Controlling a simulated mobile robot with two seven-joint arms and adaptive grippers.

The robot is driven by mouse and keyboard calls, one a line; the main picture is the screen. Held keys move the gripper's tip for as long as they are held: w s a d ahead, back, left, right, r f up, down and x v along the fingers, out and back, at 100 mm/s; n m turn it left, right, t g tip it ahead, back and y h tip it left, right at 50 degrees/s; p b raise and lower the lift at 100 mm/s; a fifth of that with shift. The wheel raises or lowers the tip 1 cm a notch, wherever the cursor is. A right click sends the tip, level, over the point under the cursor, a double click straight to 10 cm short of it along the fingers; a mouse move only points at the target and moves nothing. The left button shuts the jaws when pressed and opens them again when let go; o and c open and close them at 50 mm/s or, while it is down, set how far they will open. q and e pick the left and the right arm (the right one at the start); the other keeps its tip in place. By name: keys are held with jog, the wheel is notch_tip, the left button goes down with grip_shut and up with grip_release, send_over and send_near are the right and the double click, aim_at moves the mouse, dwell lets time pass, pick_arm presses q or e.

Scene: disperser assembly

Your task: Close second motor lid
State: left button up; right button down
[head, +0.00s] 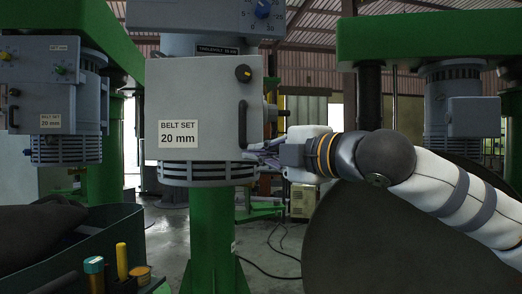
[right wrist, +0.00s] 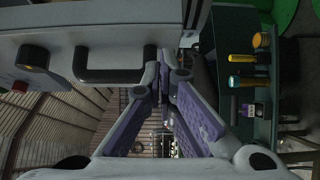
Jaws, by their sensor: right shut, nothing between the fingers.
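A grey motor lid (head: 207,110) marked "BELT SET 20 mm" is on the motor in the middle of the head view. It has a dark knob (head: 243,73) and a black handle (head: 243,122) near its right edge. Whether it is fully flush cannot be told. My right gripper (head: 255,153) is at the lid's lower right edge, partly hidden. In the right wrist view its purple fingers (right wrist: 163,62) meet at the tips with nothing between them, beside the black handle (right wrist: 115,77) and apart from the knob (right wrist: 32,58). My left gripper is not in view.
A similar motor with a belt-set label (head: 50,120) stands at the left, another motor (head: 470,112) at the right. A bin with several colourful tools (head: 122,262) is at lower left; the tools also show in the right wrist view (right wrist: 248,83). Green columns (head: 212,235) stand between.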

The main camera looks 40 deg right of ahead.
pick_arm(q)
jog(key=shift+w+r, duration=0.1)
pick_arm(e)
jog(key=shift+w+d, duration=0.35)
jog(key=shift+w, duration=0.15)
jog(key=shift+d, duration=0.1)
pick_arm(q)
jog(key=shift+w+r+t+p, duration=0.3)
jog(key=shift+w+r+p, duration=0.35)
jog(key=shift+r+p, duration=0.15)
pick_arm(e)
jog(key=w+d, duration=0.4)
jog(key=shift+w+d, duration=0.25)
jog(key=shift+d, duration=0.1)
